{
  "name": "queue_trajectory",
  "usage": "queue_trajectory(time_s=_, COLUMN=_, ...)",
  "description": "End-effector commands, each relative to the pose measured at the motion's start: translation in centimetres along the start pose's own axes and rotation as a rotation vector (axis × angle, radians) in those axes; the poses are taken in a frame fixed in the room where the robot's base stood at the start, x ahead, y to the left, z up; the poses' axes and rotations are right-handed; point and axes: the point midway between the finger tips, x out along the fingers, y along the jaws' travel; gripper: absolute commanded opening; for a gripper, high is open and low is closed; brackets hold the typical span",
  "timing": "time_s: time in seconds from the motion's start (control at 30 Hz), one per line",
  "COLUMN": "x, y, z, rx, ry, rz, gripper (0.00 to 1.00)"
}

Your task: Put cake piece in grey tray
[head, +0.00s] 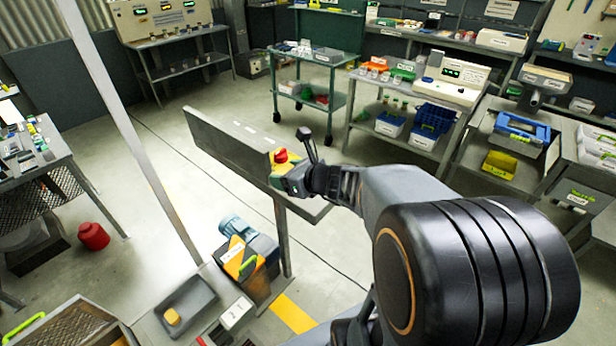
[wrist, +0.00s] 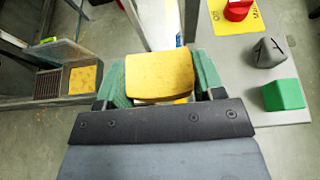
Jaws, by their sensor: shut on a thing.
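My gripper (head: 284,184) is shut on a yellow cake piece (wrist: 160,76), which sits between its green fingers in the wrist view. In the head view my gripper is at the right end of a long grey beam, and the held piece cannot be made out. The grey tray (head: 205,292) is at the lower left of the head view, below and to the left of my gripper. Another small yellow piece (head: 172,317) lies in it.
A red switch (head: 281,156) on a yellow plate is right beside my gripper. A grey knob (wrist: 265,53) and green block (wrist: 284,95) are to its right in the wrist view. A blue motor (head: 233,226) stands behind the tray. Benches line the back.

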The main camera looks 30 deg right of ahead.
Motion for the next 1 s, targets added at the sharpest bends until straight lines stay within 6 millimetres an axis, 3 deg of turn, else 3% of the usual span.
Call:
queue_trajectory(time_s=0.2, x=1.9, y=-6.0, z=-1.9, rx=0.012, ry=0.005, rz=-0.014, gripper=0.39)
queue_trajectory(time_s=0.4, x=3.9, y=-9.2, z=-4.6, rx=0.012, ry=0.003, rz=-0.013, gripper=0.39)
queue_trajectory(time_s=0.6, x=5.2, y=-10.8, z=-6.3, rx=0.007, ry=0.001, rz=-0.01, gripper=0.39)
queue_trajectory(time_s=0.8, x=5.8, y=-11.3, z=-6.9, rx=0.005, ry=0.0, rz=-0.009, gripper=0.39)
queue_trajectory(time_s=1.0, x=6.7, y=-11.6, z=-9.1, rx=0.008, ry=0.003, rz=-0.007, gripper=0.39)
